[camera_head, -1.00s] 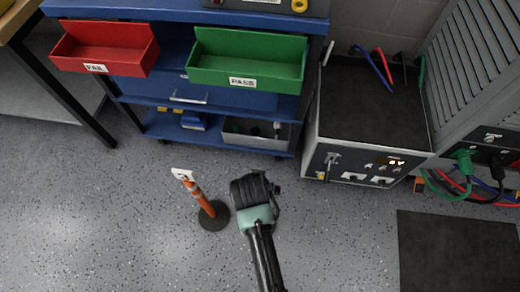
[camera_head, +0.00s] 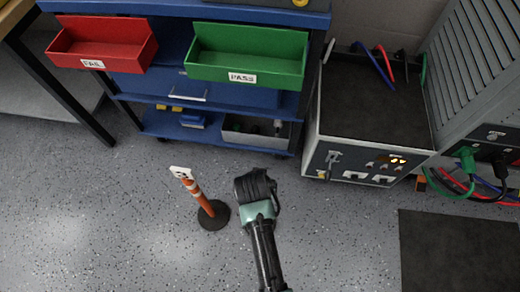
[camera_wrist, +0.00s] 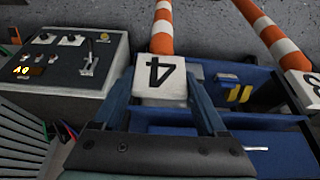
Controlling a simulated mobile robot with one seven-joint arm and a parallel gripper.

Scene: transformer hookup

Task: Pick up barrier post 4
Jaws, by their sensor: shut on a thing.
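In the wrist view, barrier post 4 (camera_wrist: 160,82) shows a white head plate with a black 4 and an orange-and-white striped shaft. The fingers of my gripper (camera_wrist: 161,88) lie on both sides of the plate, shut on it. In the head view, my gripper (camera_head: 256,188) is low over the floor, and post 4 is hidden by it. I cannot tell whether its base touches the floor.
A second striped post (camera_head: 196,195) stands on a round black base just left of my gripper; it also shows in the wrist view (camera_wrist: 275,35). A blue cart (camera_head: 235,150) with red and green bins and a grey cabinet (camera_head: 365,145) stand behind.

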